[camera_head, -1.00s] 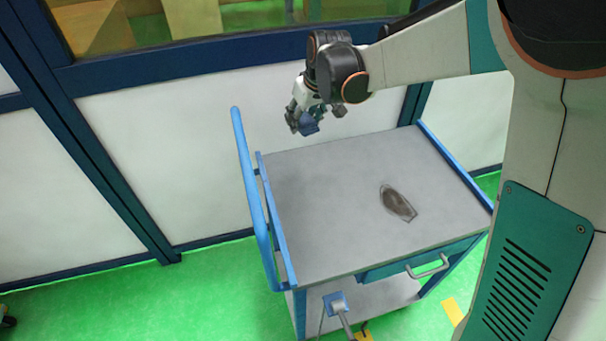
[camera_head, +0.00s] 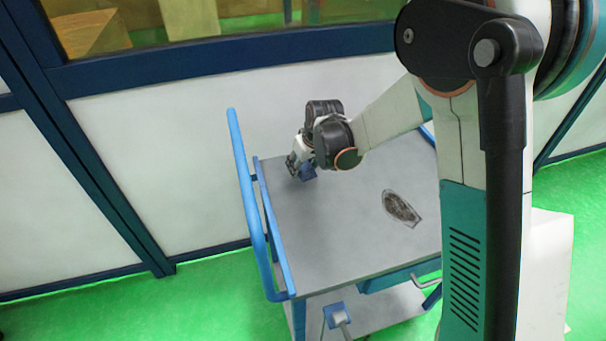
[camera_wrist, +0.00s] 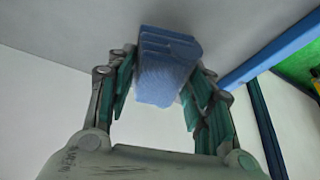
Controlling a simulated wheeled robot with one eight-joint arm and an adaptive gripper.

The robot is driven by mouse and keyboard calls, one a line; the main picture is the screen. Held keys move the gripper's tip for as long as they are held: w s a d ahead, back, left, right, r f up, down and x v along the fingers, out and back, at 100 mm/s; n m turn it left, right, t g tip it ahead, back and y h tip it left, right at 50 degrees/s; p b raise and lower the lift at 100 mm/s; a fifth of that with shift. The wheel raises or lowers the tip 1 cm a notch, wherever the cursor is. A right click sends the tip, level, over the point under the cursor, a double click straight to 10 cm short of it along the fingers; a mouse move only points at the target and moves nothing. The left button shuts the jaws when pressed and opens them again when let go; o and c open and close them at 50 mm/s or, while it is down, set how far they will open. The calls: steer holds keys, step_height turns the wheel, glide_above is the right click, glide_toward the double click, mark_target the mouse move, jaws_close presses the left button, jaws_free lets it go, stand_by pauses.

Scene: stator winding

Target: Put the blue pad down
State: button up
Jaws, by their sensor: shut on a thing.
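The blue pad (camera_wrist: 165,68) sits between the two fingers of my gripper (camera_wrist: 160,85) in the wrist view. My gripper is shut on it. In the head view my gripper (camera_head: 300,168) is low over the back left part of the cart top (camera_head: 330,240), near the blue side rail. The pad shows there as a small dark blue piece (camera_head: 308,173) at the fingertips. Whether the pad touches the cart top cannot be told.
A dark, flat oval object (camera_head: 402,208) lies on the cart top to the right of my gripper. A blue handle bar (camera_head: 252,200) rises along the cart's left side. Bare grey surface lies in the middle and front of the top. A white wall panel (camera_head: 190,150) stands behind.

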step_height(320, 180, down, 4)
steer(key=shift+r+b, duration=0.25)
steer(key=shift+b, duration=0.3)
steer(key=shift+r, duration=0.1)
steer(key=shift+f+b, duration=0.3)
steer(key=shift+f, duration=0.1)
steer(key=shift+s+f, duration=0.15)
steer(key=shift+f, duration=0.05)
steer(key=o, duration=1.1)
steer(key=shift+f, duration=0.15)
steer(key=shift+r, duration=0.25)
